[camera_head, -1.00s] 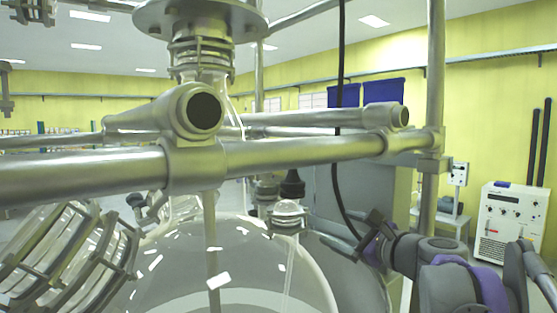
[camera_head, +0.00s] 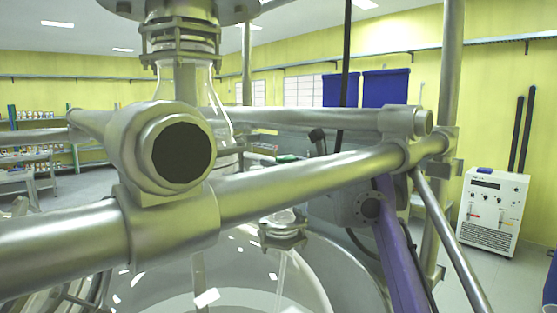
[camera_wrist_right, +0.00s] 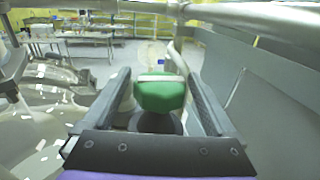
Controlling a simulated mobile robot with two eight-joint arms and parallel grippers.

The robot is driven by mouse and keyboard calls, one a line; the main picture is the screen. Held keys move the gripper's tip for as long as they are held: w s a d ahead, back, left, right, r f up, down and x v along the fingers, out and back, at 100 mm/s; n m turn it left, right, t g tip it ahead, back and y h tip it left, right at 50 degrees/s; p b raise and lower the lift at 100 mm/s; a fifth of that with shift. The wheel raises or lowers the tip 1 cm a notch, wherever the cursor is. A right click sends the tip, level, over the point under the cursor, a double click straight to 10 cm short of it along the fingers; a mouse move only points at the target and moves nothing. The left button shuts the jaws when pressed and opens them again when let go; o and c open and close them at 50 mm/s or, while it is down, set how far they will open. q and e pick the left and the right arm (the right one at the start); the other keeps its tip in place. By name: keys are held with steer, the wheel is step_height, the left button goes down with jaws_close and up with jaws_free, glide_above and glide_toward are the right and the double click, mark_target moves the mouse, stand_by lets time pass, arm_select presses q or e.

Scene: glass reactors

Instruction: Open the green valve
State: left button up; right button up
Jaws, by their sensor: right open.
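The green valve (camera_wrist_right: 160,95) is a green knob with a pale band across its top, on a dark round base. It sits between the two dark fingers of my right gripper (camera_wrist_right: 158,80) in the right wrist view. The fingers are open, with a visible gap on either side of the knob. In the head view only a small green piece of the valve (camera_head: 287,158) shows behind the metal rail. My right gripper (camera_head: 305,148) is partly hidden there, with its purple arm below the rail. My left gripper is not in view.
A thick metal rail (camera_head: 300,180) with clamps crosses in front of the valve. The large glass reactor vessel (camera_head: 250,285) is below it. A vertical post (camera_head: 447,110) stands to the right. A white cabinet (camera_head: 492,213) stands by the yellow wall.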

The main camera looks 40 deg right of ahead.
steer(key=shift+w, duration=0.7)
steer(key=c, duration=1.4)
steer(key=n+y, duration=0.2)
steer(key=y, duration=0.1)
steer(key=shift+a+y, duration=0.1)
steer(key=shift+y, duration=0.3)
steer(key=shift+s+a+n+g+y, duration=0.1)
steer(key=shift+a+n+g+y, duration=0.15)
steer(key=shift+n+y, duration=0.55)
steer(key=shift+a+n+g+y, duration=0.25)
steer(key=shift+n+y, duration=0.35)
steer(key=shift+y, duration=0.4)
steer(key=o, duration=1.4)
